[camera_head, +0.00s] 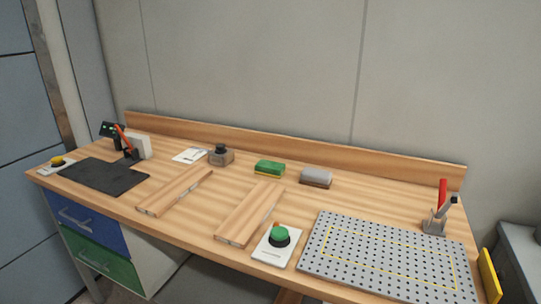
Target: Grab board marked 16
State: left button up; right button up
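Two wooden boards lie flat on the workbench in the head view. The left board (176,191) lies at the middle left, slanting from near left to far right. The right board (251,213) lies to its right at a similar slant, with a clear gap between them. Both have small marks on their near end and side faces, too small to read, so I cannot tell which one is marked 16. Neither of my grippers is in view.
A raised wooden ledge (290,147) runs along the back.

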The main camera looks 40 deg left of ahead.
aim_at(161, 201)
jog(key=u, duration=1.85)
